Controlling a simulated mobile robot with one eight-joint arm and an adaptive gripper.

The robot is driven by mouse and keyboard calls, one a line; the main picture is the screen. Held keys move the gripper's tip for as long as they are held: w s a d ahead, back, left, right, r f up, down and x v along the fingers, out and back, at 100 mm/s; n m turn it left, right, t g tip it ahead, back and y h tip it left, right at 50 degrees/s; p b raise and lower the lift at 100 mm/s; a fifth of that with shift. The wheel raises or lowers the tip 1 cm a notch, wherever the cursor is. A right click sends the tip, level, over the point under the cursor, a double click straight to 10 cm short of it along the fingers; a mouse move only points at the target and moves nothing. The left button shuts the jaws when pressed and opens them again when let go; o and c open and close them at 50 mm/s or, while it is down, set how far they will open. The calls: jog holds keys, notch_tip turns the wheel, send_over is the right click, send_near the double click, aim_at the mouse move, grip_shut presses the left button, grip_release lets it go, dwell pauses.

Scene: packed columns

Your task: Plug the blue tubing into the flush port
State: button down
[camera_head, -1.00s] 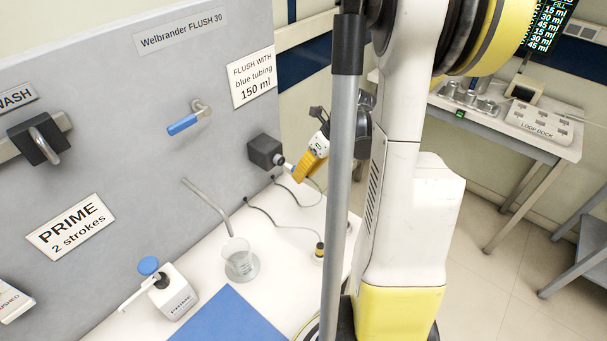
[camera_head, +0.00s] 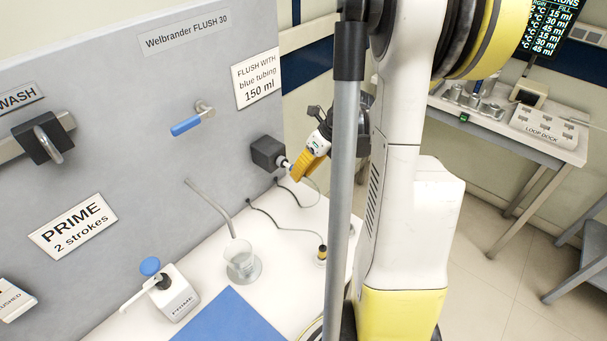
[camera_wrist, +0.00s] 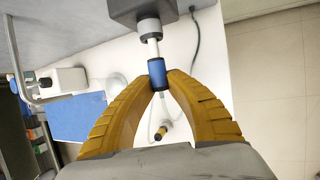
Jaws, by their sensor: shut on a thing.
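The flush port is a dark box with a pale nozzle on the grey panel's right side (camera_head: 267,153). It also shows at the top of the wrist view (camera_wrist: 150,28). My gripper (camera_wrist: 157,84) has its yellow fingers shut on the blue end of the tubing (camera_wrist: 157,70), just below the port. The blue end is in line with the nozzle, whose thin stem meets its top edge; I cannot tell how deep the stem goes. Pale clear tubing hangs below the fingers. In the head view my gripper (camera_head: 296,170) is beside the port, partly behind my arm.
A glass beaker (camera_head: 240,262) stands under a bent spout. A PRIME pump bottle (camera_head: 174,293) and a blue mat (camera_head: 228,318) are on the white bench. A blue-handled lever (camera_head: 186,125) is on the panel. A yellow-black plug (camera_head: 322,253) stands on the bench.

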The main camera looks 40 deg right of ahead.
jog(key=shift+w+a, duration=0.1)
jog(key=shift+w, duration=0.65)
jog(key=c, duration=1.3)
grip_release()
jog(key=v, duration=1.2)
